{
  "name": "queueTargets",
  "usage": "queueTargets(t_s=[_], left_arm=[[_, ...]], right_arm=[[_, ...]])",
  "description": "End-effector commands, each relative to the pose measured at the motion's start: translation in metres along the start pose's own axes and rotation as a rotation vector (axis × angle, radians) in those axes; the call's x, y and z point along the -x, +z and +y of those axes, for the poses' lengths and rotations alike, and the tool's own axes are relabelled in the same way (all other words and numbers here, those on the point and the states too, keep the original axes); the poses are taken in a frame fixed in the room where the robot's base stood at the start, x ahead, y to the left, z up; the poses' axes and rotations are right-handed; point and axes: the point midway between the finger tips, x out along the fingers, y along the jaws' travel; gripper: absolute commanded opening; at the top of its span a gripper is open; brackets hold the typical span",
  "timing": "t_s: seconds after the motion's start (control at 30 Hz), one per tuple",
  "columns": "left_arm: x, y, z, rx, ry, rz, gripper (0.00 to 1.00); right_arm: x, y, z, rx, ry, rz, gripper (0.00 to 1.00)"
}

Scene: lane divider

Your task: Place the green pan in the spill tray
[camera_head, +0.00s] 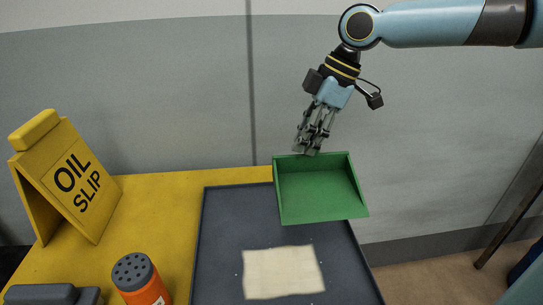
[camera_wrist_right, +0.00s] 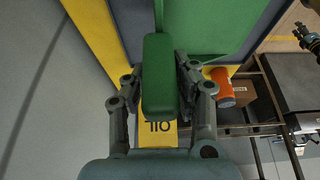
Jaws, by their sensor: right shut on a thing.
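The green pan (camera_head: 318,190) is an open-sided scoop with low walls, seen in the head view over the far right part of the dark spill tray (camera_head: 220,236). My right gripper (camera_head: 311,148) is shut on the pan at its back edge, coming from above. In the right wrist view the fingers (camera_wrist_right: 160,100) close on the pan's green handle (camera_wrist_right: 158,70), and the pan's body (camera_wrist_right: 215,22) shows beyond it. The pan appears held above the tray; the exact gap cannot be told.
A pale cloth square (camera_head: 283,272) lies in the tray. A yellow "OIL SLIP" sign (camera_head: 72,178) stands at the left of the yellow table (camera_head: 150,205). An orange shaker (camera_head: 140,280) with a dark lid and a grey block (camera_head: 52,295) are at the front left.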

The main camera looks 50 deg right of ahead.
Motion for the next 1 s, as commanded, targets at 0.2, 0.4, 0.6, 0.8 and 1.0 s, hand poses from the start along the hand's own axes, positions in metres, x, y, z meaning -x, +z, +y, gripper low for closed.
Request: queueTargets(t_s=[0.2,0.4,0.6,0.8,1.0], left_arm=[[-0.035,0.014,0.005,0.0,0.002,-0.017,0.4],[-0.047,0.02,0.01,0.002,0.007,-0.025,0.4],[-0.053,0.023,0.011,0.002,0.008,-0.029,0.4],[-0.054,0.023,0.011,0.001,0.008,-0.029,0.4],[-0.059,0.024,0.011,0.001,0.007,-0.031,0.4]], right_arm=[[-0.033,-0.016,0.022,-0.005,0.001,0.016,0.0],[-0.062,-0.035,0.047,-0.005,-0.004,0.013,0.0],[-0.087,-0.048,0.07,-0.002,-0.002,0.006,0.0],[-0.099,-0.047,0.074,-0.001,-0.004,0.0,0.0],[-0.127,-0.035,0.073,-0.002,-0.004,0.001,0.0]])
